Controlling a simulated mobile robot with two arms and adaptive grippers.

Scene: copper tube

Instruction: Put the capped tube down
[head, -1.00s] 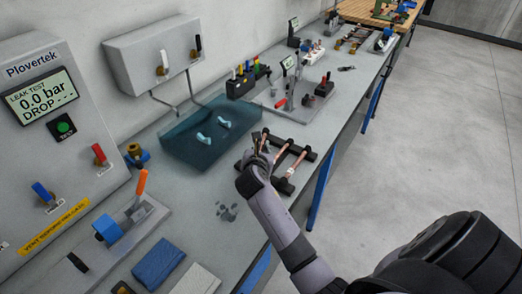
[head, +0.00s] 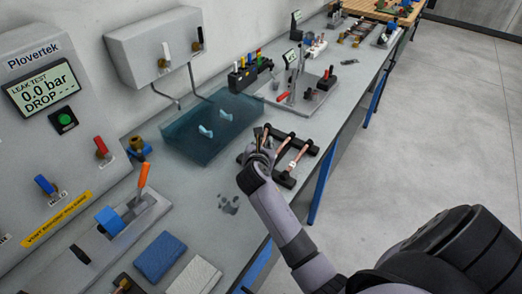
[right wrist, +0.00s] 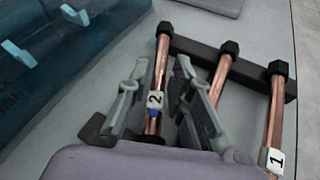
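A copper tube with a black cap and a tag reading 2 (right wrist: 161,62) lies at the left of a black rack (right wrist: 190,46) in the right wrist view. My right gripper (right wrist: 163,75) has its two fingers apart, one on each side of this tube, with gaps visible beside it. A middle copper tube (right wrist: 220,78) and a right one with tag 1 (right wrist: 276,110) lie in the same rack, also black-capped. In the head view my right gripper (head: 262,146) is at the left side of the rack (head: 308,145). My left gripper is not in view.
A translucent blue water tank (head: 190,148) stands left of the rack. The leak test panel (head: 48,120) is at the left. A blue cloth (head: 160,256) lies in front. Small dark bits (head: 228,205) lie on the bench. Bench surface near them is clear.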

